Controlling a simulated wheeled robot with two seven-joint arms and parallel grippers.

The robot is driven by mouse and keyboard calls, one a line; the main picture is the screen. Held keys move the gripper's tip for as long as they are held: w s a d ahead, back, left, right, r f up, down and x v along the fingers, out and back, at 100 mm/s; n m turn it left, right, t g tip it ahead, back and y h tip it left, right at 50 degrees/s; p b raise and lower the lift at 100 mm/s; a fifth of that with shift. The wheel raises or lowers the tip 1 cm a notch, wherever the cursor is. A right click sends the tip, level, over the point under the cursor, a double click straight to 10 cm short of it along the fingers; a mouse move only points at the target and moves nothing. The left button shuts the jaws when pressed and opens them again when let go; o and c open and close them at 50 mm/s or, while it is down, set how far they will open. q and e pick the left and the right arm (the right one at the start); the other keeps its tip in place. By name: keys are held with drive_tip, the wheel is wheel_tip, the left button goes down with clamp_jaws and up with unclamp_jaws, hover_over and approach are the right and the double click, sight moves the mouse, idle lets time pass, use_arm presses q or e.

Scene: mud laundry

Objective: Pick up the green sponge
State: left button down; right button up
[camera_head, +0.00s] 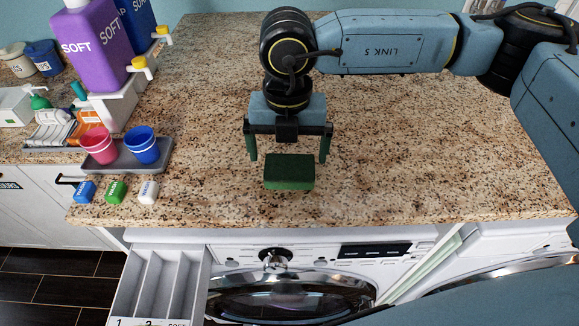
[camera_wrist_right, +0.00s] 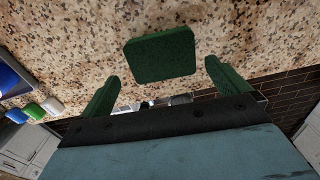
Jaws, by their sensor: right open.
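The green sponge (camera_head: 289,172) lies flat on the granite counter, near its front edge above the washing machine. My right gripper (camera_head: 288,158) is over the counter just behind the sponge in the head view. Its two green fingers are spread wide, one toward each side of the sponge, with nothing between them. In the right wrist view the sponge (camera_wrist_right: 160,55) lies ahead of the open fingers (camera_wrist_right: 158,85), apart from both. My left gripper is not in view.
A grey tray (camera_head: 128,166) with a pink cup (camera_head: 99,145) and a blue cup (camera_head: 142,145) stands at left. Blue, green and white small blocks (camera_head: 116,191) lie before it. An open drawer (camera_head: 160,285) juts out below. The counter right of the sponge is clear.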

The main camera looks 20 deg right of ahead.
sight(290, 166)
drive_tip(key=f, duration=0.2)
drive_tip(key=f+p, duration=0.1)
drive_tip(key=shift+w+d+f, duration=0.1)
drive_tip(key=shift+d+f, duration=0.1)
drive_tip(key=shift+f, duration=0.65)
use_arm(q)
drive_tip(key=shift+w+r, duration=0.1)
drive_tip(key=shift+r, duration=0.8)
use_arm(e)
drive_tip(key=c, duration=0.8)
